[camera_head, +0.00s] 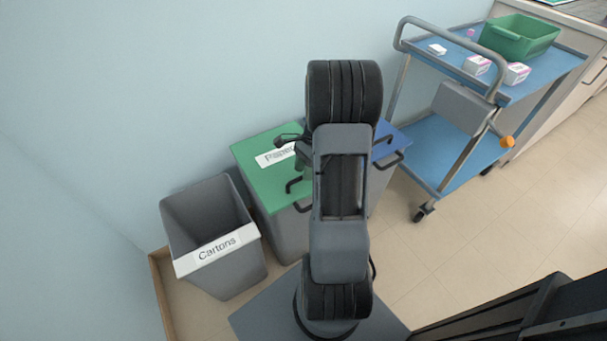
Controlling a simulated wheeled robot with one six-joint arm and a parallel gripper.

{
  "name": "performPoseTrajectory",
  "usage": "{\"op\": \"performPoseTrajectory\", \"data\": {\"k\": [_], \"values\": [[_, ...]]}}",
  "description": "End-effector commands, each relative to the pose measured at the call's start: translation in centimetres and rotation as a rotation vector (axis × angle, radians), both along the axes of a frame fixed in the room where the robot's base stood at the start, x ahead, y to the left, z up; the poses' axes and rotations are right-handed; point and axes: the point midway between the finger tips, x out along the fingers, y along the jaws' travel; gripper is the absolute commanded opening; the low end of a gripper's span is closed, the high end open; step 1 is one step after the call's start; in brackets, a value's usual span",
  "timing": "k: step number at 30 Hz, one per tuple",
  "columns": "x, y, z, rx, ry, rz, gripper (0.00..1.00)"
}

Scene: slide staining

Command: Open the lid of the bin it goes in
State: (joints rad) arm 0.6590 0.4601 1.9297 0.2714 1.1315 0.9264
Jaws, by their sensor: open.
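A grey bin with a green lid (258,152) labelled "Paper" stands against the wall, its lid shut. A dark handle shows at the lid's front edge, partly behind my arm. Beside it on the right is a bin with a blue lid (393,139), which looks shut; my arm hides much of it and any label. An open grey bin labelled "Cartons" (228,265) stands to the left, with no lid visible. My gripper (287,141) is mostly hidden behind my arm. A dark part of it shows over the green lid, apparently empty; I cannot tell whether it touches the lid.
A blue two-shelf trolley (437,150) stands at the right, carrying a green tray (519,40) and several small white boxes. A counter (575,75) runs behind it. The tiled floor (480,235) in front of the trolley is clear. The wall is close behind the bins.

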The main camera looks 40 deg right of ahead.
Motion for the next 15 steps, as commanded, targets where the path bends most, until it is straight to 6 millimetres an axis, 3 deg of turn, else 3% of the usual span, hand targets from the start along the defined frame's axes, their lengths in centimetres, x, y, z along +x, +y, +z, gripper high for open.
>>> {"op": "performPoseTrajectory", "data": {"k": [15], "values": [[-0.14, 0.42, -0.9, 0.0, 0.001, 0.0, 0.39]]}}
